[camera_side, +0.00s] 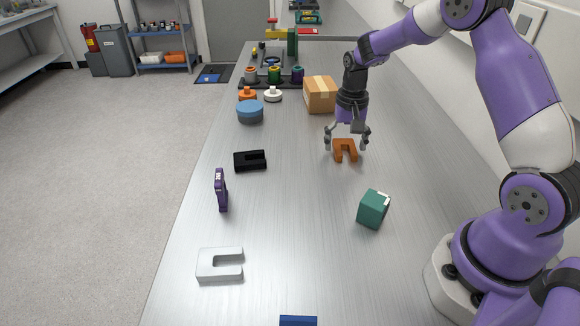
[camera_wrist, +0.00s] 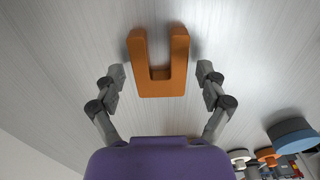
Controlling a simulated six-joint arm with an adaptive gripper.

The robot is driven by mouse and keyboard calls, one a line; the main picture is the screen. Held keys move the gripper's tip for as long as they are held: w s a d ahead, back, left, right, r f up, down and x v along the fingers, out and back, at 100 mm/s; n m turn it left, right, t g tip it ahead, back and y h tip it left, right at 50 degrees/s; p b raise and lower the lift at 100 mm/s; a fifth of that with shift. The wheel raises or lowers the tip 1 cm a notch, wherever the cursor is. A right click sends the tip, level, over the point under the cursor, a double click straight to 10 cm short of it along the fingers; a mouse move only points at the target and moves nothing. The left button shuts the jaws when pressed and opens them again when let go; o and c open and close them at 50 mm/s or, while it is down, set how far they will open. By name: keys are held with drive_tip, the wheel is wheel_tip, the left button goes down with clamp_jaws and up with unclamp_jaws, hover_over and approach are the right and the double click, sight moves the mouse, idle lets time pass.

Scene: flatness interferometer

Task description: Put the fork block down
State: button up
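An orange U-shaped fork block (camera_side: 345,155) is on the metal bench, below my gripper (camera_side: 347,140); its prongs face the side camera. The wrist view shows the fork block (camera_wrist: 160,85) from above, between my gripper's fingers (camera_wrist: 160,80), with a gap on each side. My gripper is open and touches neither side of the block there. Whether the block's whole underside meets the bench is hard to tell.
A black U-shaped block (camera_side: 250,160), a purple part (camera_side: 221,190), a silver U-shaped block (camera_side: 220,265) and a green block (camera_side: 373,209) stand around on the bench. A cardboard box (camera_side: 320,95) and blue disc (camera_side: 250,112) are behind. Bench is clear between them.

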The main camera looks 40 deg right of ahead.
idle(0.3)
wheel_tip(320, 180, up, 12)
drive_tip(key=s+a+r+n+t, duration=0.4)
drive_tip(key=s+a+r+n, duration=0.2)
drive_tip(key=s+a, duration=0.4)
drive_tip(key=shift+a+r, duration=0.4)
drive_tip(key=shift+a, duration=0.05)
drive_tip(key=s+n, duration=0.1)
drive_tip(key=s+a+f+n+t, duration=0.1)
drive_tip(key=s, duration=0.1)
drive_tip(key=s+a, duration=0.1)
drive_tip(key=shift+s+a+f+n, duration=0.15)
drive_tip(key=shift+f+n, duration=0.1)
drive_tip(key=shift+n, duration=0.15)
drive_tip(key=shift+c, duration=0.8)
drive_tip(key=shift+s+a+f+t, duration=0.1)
drive_tip(key=shift+s+f+t, duration=0.05)
drive_tip(key=shift+s+t, duration=0.15)
drive_tip(key=c, duration=0.9)
drive_tip(key=shift+w, duration=0.1)
